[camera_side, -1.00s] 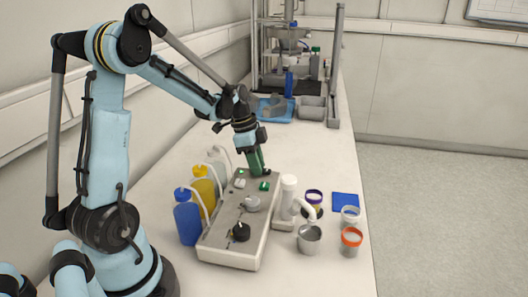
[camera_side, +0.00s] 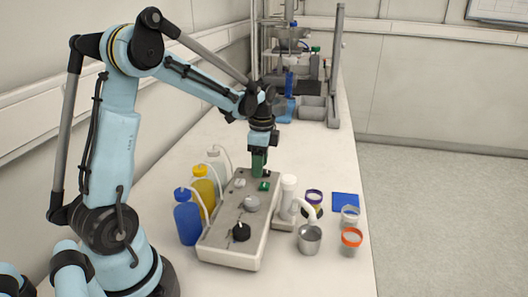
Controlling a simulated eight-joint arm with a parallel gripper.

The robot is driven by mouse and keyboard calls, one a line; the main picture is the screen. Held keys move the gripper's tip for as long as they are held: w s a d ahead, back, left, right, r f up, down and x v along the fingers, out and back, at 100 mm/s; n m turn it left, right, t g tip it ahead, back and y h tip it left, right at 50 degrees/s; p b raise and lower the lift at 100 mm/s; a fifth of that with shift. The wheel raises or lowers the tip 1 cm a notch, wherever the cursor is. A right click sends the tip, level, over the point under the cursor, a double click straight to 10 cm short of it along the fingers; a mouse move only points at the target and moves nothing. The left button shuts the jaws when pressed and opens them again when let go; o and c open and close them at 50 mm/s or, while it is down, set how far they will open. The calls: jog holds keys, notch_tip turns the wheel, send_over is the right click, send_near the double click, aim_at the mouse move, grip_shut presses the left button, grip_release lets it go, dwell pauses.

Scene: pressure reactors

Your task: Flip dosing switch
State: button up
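The dosing unit is a pale grey box (camera_side: 225,248) on the bench, with a black knob (camera_side: 241,232), a grey knob (camera_side: 251,203), a small white switch (camera_side: 239,183) and a green switch (camera_side: 264,186) on its top. Which one is the dosing switch I cannot tell for sure. My gripper (camera_side: 259,172) has green fingers and points down over the far end of the box, just behind the green switch. The fingers are too small and dark to show whether they are open or shut, or whether they touch the box.
Blue (camera_side: 188,217), yellow (camera_side: 204,187) and white (camera_side: 218,165) bottles with tubes stand left of the box. A white spouted stand (camera_side: 289,198), a metal cup (camera_side: 309,238) and an orange-rimmed jar (camera_side: 351,240) stand to the right. Grey bins (camera_side: 312,108) and a frame are behind.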

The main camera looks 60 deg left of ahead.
notch_tip(320, 180, up, 12)
jog(key=shift+w+d, duration=0.2)
dwell(0.5)
jog(key=s+d+f+n+t, duration=0.2)
jog(key=s+d+n+t, duration=0.1)
jog(key=d, duration=0.5)
jog(key=s+d+f+n+t, duration=0.2)
jog(key=s+d+n+t, duration=0.2)
jog(key=s+d+n, duration=0.2)
jog(key=shift+s+d+f, duration=0.15)
jog(key=shift+d+f, duration=0.2)
jog(key=shift+d, duration=0.55)
